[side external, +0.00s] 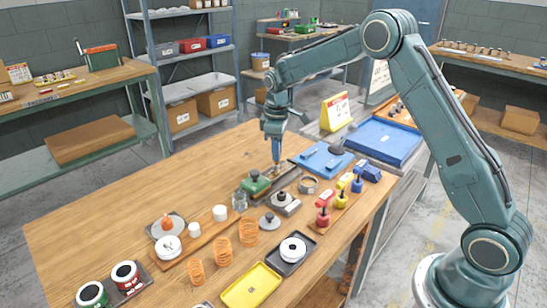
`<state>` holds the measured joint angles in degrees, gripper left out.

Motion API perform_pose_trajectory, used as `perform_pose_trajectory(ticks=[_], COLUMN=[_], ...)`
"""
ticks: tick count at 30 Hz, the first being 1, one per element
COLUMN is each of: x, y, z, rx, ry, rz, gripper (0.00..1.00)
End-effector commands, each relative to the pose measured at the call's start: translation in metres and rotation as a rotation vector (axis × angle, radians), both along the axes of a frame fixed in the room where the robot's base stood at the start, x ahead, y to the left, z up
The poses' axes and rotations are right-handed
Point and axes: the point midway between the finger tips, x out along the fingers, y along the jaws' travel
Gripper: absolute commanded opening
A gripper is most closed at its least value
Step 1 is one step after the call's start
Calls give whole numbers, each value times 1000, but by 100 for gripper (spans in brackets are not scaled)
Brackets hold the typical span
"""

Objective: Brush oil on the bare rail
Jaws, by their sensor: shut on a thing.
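My gripper (276,160) is above the middle of the wooden bench, pointing straight down. It is shut on a thin upright tool, likely the brush (277,177), whose lower end comes down at a dark rail (291,178). I cannot tell whether the tip touches the rail. A green block (256,184) sits at the rail's near left end, and the rail extends from it toward the back right. A small glass jar (240,200) stands just left of the green block; its contents are too small to make out.
A blue mat (322,160) lies behind the rail, and a larger blue tray (383,139) is at the back right. Red, yellow and blue bottles (323,216) stand right of the rail. Orange springs (222,251) and a yellow tray (252,287) are in front. The bench's left side is clear.

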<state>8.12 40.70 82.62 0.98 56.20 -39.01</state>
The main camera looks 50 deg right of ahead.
Motion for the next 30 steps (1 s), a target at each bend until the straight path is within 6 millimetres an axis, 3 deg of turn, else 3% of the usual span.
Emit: perform_pose_trajectory(ticks=[30], x=[0], y=[-26], z=[0], rx=[0], ry=[1], rz=[-1], gripper=[0])
